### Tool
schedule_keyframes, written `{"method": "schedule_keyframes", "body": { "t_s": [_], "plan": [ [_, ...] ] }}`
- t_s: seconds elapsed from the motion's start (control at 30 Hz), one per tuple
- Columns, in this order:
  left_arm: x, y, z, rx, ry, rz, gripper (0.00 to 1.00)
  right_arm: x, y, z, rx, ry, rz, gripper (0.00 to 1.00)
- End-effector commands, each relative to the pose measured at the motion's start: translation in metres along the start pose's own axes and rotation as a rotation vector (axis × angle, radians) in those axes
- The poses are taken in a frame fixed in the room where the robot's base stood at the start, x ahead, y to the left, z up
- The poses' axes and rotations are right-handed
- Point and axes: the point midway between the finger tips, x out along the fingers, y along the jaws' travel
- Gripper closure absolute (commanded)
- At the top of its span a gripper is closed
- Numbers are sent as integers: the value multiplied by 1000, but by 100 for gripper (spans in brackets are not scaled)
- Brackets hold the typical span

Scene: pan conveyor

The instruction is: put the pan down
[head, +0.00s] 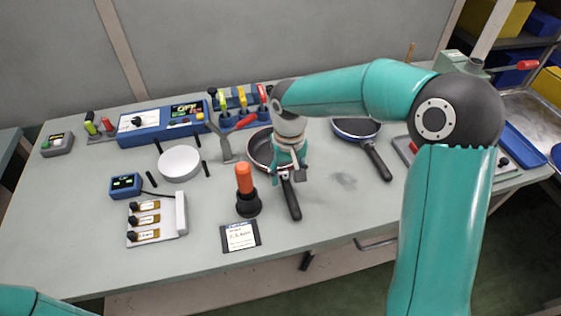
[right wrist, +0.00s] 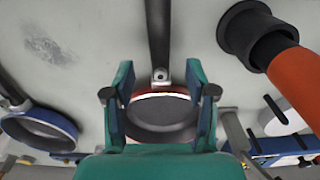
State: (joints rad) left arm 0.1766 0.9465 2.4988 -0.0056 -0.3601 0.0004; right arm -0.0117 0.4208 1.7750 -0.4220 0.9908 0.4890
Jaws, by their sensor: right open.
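A dark pan with a red outer wall (head: 258,158) stands on the table, its black handle (head: 292,203) pointing toward the front edge. My right gripper (head: 291,178) is open over the place where the handle joins the pan. In the right wrist view the open fingers (right wrist: 160,78) lie to either side of the handle joint, with the red pan (right wrist: 163,112) between them. Whether they touch it I cannot tell. A blue pan (head: 348,133) stands further right; it also shows in the right wrist view (right wrist: 28,128). Only a piece of my left arm shows; its gripper is out of view.
An orange-handled tool in a black holder (head: 245,180) stands left of the red pan's handle. A label card (head: 240,236) lies in front of it. A white round dish (head: 180,162) and blue control boxes are further left. The table's right front is clear.

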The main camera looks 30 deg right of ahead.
Motion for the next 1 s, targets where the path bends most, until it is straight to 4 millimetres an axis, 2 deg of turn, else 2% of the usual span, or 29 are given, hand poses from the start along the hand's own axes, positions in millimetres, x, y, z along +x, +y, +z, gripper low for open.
{"method": "schedule_keyframes", "body": {
  "t_s": [0.17,0.3,0.6,0.93,1.0],
  "plan": [
    [-5,2,0,0,0,0,58,25,1,8,0,-7,2,44],
    [-5,2,0,0,0,0,58,42,0,7,0,-5,2,44],
    [-5,2,0,0,0,0,58,46,0,6,1,-1,1,45],
    [-5,2,0,0,0,0,58,46,0,6,1,-1,1,100],
    [-5,2,0,0,0,0,58,46,0,6,1,-1,1,100]
  ]
}}
